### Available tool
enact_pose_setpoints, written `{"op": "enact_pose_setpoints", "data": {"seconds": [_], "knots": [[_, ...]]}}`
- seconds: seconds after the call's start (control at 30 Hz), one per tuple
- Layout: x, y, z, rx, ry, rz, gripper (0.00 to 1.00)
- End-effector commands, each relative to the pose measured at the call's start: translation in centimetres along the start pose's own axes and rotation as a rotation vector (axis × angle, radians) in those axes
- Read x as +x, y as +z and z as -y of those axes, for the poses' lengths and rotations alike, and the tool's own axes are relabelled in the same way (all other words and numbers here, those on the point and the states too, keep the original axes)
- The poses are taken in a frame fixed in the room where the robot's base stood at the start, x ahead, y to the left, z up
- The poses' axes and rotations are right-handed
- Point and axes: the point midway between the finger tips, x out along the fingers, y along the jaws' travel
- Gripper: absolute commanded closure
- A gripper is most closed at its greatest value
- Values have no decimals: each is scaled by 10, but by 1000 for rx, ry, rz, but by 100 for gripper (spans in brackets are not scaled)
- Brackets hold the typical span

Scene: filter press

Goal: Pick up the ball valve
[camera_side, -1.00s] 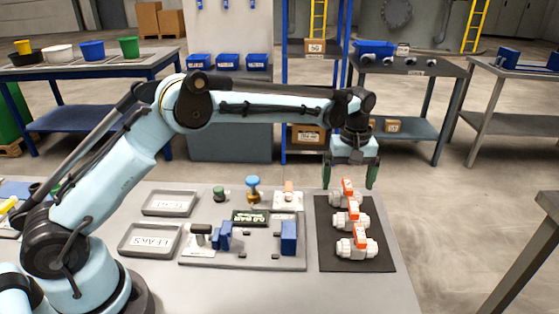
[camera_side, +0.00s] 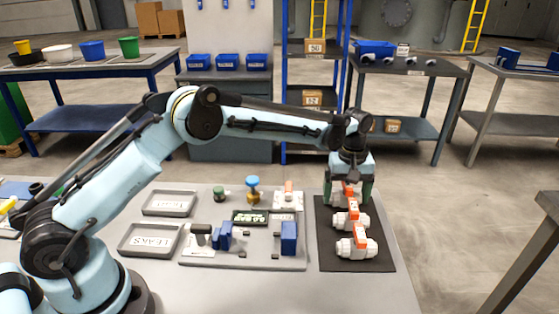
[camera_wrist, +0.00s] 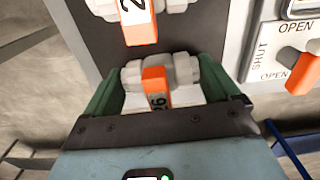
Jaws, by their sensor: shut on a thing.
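Three white ball valves with orange handles stand in a row on a dark mat (camera_side: 330,262). My gripper (camera_side: 348,190) is lowered over the back valve (camera_side: 349,191), with a green finger on either side. In the wrist view my gripper (camera_wrist: 163,85) is shut on this valve's (camera_wrist: 157,82) white ends, and its handle reads 26. Its underside is hidden, so I cannot tell whether it touches the mat. The middle valve (camera_side: 350,220) and front valve (camera_side: 357,247) stand apart nearer the camera. The middle valve's handle (camera_wrist: 141,26) shows at the wrist view's top.
Left of the mat is a grey fixture plate (camera_side: 262,258) with blue blocks, a blue-topped brass fitting (camera_side: 253,188) and a SHUT/OPEN panel (camera_wrist: 262,55). Two grey trays, one a LEAKS tray (camera_side: 150,252), lie further left. The table right of the mat is clear.

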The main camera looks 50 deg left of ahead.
Motion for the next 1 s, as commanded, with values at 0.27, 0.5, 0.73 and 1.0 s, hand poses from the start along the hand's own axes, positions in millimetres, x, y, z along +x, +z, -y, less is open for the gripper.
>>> {"op": "enact_pose_setpoints", "data": {"seconds": [0.27, 0.5, 0.73, 1.0], "knots": [[-11, 0, 0, 0, 0, 0, 46], [-56, 0, 0, 0, 0, 0, 46], [-90, 0, 0, 0, 0, 0, 46], [-119, 2, 20, 81, 0, 0, 46]]}}
